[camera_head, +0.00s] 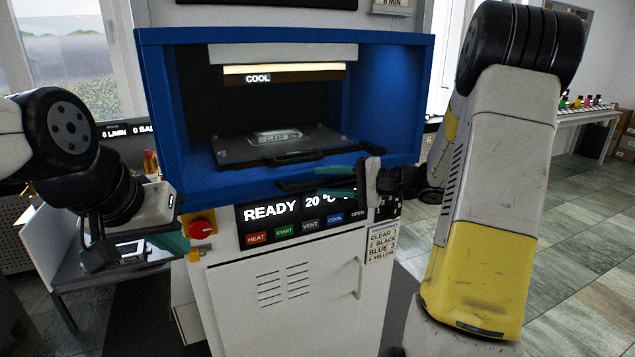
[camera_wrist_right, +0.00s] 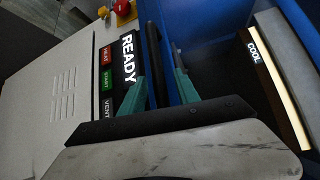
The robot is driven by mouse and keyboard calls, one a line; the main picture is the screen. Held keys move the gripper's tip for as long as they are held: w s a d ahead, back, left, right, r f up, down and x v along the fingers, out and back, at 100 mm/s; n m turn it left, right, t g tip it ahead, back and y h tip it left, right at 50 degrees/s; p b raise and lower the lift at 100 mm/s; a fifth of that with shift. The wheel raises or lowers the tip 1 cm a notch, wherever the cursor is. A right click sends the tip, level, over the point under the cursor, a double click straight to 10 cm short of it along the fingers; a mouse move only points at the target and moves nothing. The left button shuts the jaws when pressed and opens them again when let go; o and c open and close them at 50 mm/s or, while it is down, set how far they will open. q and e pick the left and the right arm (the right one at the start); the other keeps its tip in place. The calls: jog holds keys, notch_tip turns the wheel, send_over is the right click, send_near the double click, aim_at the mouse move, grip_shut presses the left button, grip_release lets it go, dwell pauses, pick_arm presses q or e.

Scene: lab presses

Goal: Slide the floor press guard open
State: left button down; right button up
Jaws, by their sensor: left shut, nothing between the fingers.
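The floor press has a blue housing (camera_head: 285,42) with its front toward me, and I see into its dark inside. No separate guard panel is clear to me; a dark bar handle (camera_head: 300,184) runs along the housing's lower front edge. In the right wrist view this black bar (camera_wrist_right: 153,60) lies between the two teal fingers of my right gripper (camera_wrist_right: 160,90). My right gripper (camera_head: 335,182) is open, its fingers apart at the bar's right part; whether one touches the bar I cannot tell. My left gripper (camera_head: 180,242) is shut and empty, left of the press cabinet.
Inside, a plate with its own black handle (camera_head: 286,157) carries a mould labelled CLEAR (camera_head: 277,135). Below the housing are a READY display (camera_head: 275,212), coloured buttons and a red stop button (camera_head: 202,228).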

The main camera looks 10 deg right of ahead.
grip_shut()
dwell(1.4)
